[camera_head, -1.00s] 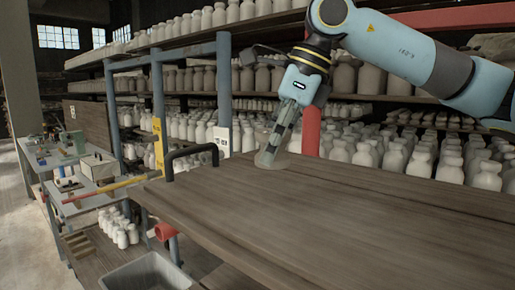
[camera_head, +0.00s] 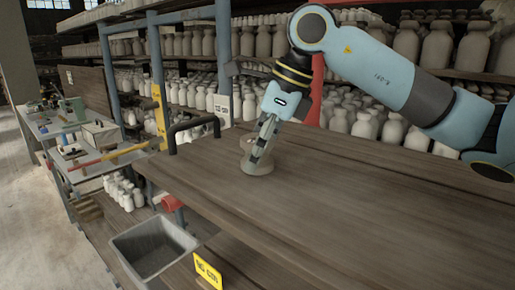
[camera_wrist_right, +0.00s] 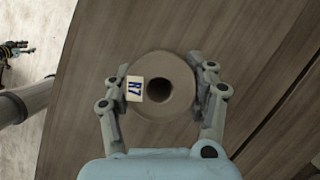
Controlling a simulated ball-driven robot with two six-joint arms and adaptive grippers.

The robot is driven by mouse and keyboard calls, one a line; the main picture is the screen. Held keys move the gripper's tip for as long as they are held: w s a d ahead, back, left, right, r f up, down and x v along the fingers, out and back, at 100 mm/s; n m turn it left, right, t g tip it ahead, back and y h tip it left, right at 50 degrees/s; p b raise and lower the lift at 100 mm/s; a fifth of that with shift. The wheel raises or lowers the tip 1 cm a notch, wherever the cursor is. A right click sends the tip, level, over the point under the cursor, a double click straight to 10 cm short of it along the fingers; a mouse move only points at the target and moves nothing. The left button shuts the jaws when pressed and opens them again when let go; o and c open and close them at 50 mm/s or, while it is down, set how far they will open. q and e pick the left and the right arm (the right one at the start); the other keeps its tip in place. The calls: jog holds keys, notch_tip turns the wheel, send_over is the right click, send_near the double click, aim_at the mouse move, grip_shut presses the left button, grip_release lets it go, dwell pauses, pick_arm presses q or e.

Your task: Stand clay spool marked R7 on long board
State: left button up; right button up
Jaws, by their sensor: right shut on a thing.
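The clay spool (camera_head: 257,167) is a grey-brown flanged piece at the left part of the long board (camera_head: 370,205). In the right wrist view I look onto its round end (camera_wrist_right: 178,112), with a dark central hole and a pale tag marked R7 (camera_wrist_right: 134,90). My right gripper (camera_head: 262,149) is shut on the spool, one finger on each side. In the head view the spool looks upright, its lower flange at the board's surface. Whether it bears on the board or hangs just above cannot be told. My left gripper is not in view.
A dark handle (camera_head: 193,125) stands at the board's left end. A grey bin (camera_head: 152,248) and a yellow sign (camera_head: 207,271) are below its front edge. Shelves of pale bottles (camera_head: 365,125) stand behind. The board is clear to the right of the spool.

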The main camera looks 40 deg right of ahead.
jog(key=shift+f, duration=0.1)
jog(key=o, duration=1.4)
jog(key=shift+d+r, duration=0.1)
jog(key=shift+r, duration=0.25)
jog(key=b+v, duration=0.4)
jog(key=v, duration=0.7)
jog(key=shift+s+r+b, duration=0.2)
jog(key=shift+r+b, duration=0.05)
jog(key=shift+b, duration=0.05)
